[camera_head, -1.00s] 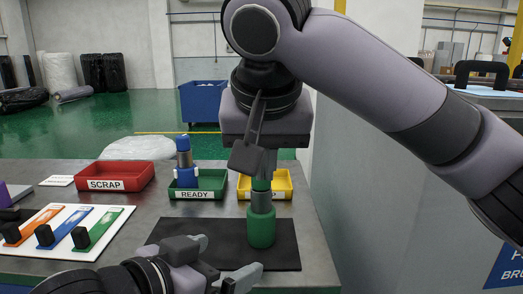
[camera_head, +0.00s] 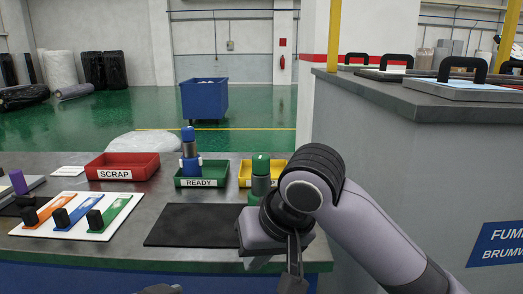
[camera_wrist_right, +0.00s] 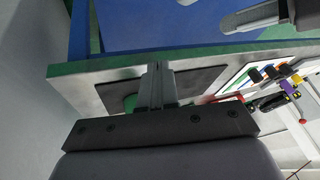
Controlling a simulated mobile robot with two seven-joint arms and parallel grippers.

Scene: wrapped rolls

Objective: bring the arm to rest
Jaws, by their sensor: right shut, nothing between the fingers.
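My right gripper (camera_head: 293,272) points down at the front edge of the bench, shut and empty. In the right wrist view its fingers (camera_wrist_right: 157,85) are together. A green-and-grey bottle-like piece (camera_head: 261,165) stands behind my right wrist, which hides its lower part. Only a sliver of my left gripper (camera_head: 162,289) shows at the bottom edge. Part of my left arm (camera_wrist_right: 250,18) shows in the right wrist view; whether its jaws are open is unclear.
The bench holds a black mat (camera_head: 190,226), a red SCRAP tray (camera_head: 122,173), a green READY tray (camera_head: 201,182) with a blue-and-grey piece (camera_head: 189,145), a yellow tray (camera_head: 244,180) and a white board (camera_head: 88,232). A grey cabinet (camera_head: 400,160) stands at right.

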